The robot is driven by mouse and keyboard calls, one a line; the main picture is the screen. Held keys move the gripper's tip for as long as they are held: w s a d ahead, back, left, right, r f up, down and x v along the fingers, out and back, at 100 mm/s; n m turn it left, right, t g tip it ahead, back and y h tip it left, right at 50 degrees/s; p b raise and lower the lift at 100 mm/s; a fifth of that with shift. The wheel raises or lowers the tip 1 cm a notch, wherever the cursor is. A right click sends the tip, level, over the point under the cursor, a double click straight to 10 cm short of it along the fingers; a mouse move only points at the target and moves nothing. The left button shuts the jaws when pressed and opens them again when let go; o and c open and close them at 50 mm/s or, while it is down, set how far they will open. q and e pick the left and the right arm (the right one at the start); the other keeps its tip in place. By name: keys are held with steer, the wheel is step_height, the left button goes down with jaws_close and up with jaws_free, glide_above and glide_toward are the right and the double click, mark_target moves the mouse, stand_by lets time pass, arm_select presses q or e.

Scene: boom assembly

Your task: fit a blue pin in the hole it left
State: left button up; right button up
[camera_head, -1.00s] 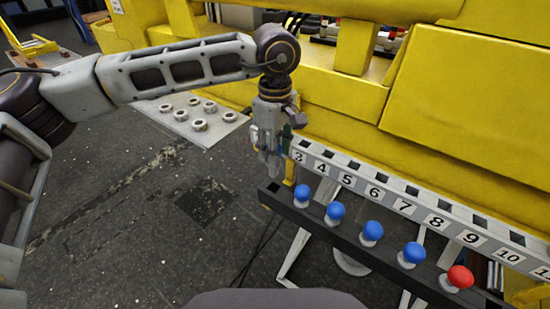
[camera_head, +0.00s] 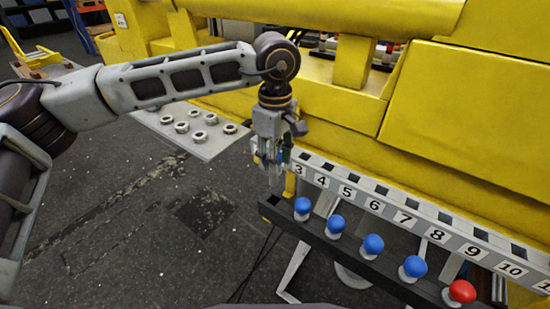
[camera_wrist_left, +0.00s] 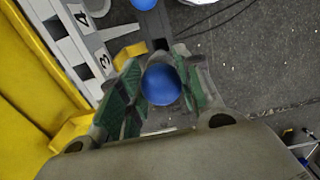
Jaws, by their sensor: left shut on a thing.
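My left gripper (camera_head: 270,172) is shut on a blue pin, pointing down above the left end of the black rail (camera_head: 330,241). In the left wrist view the held blue pin (camera_wrist_left: 161,84) shows its round head between the green-padded fingers; its lower part is hidden. A dark square hole (camera_wrist_left: 160,44) in the rail's end shows just beyond the pin head. Several other blue pins, such as the nearest (camera_head: 302,206), stand upright in the rail, with a red pin (camera_head: 461,291) at the right. My right gripper is not in view.
A grey numbered strip (camera_head: 405,217) with square openings runs behind the rail, against a large yellow machine (camera_head: 470,110). A pale plate with several nuts (camera_head: 196,137) lies left of the gripper. The dark floor left of the rail is open.

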arm_select(q)
steer(key=shift+r+p, duration=0.4)
steer(key=shift+r, duration=0.7)
steer(key=shift+r+p, duration=0.85)
steer(key=shift+r, duration=1.25)
